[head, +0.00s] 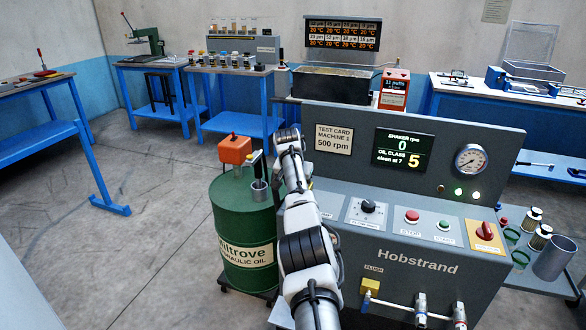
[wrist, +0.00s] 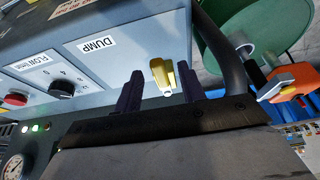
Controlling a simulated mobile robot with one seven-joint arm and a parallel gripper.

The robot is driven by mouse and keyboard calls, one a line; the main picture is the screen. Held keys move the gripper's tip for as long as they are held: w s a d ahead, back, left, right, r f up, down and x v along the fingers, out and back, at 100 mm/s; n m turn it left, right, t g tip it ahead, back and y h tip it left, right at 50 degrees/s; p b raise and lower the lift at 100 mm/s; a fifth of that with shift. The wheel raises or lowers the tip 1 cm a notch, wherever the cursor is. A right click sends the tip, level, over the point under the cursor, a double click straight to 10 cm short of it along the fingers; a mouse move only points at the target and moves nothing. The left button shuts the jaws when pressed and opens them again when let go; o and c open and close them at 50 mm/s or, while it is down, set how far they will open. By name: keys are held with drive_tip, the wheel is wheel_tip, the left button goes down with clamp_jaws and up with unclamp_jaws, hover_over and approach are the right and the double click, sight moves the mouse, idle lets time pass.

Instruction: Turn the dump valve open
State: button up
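The dump valve (wrist: 163,76) has a yellow handle on the grey panel, beside the DUMP label (wrist: 97,45) in the wrist view. My gripper (wrist: 160,82) is open, with its two dark fingers on either side of the yellow handle as seen from the wrist. A gap shows on both sides of the handle, and I see no contact. Whether the handle is fully between the fingertips in depth, I cannot tell. In the head view my arm covers the dump valve and the gripper.
The Hobstrand machine (head: 418,266) carries a flow knob (head: 368,206), red and green buttons, and a yellow flush valve (head: 370,286). A green oil drum (head: 243,225) with an orange pump (head: 235,150) stands close left of my arm. Free floor lies further left.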

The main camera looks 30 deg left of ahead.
drive_tip(key=b+v, duration=0.3)
drive_tip(key=v, duration=0.9)
drive_tip(key=shift+s+r, duration=0.25)
drive_tip(key=shift+d, duration=0.15)
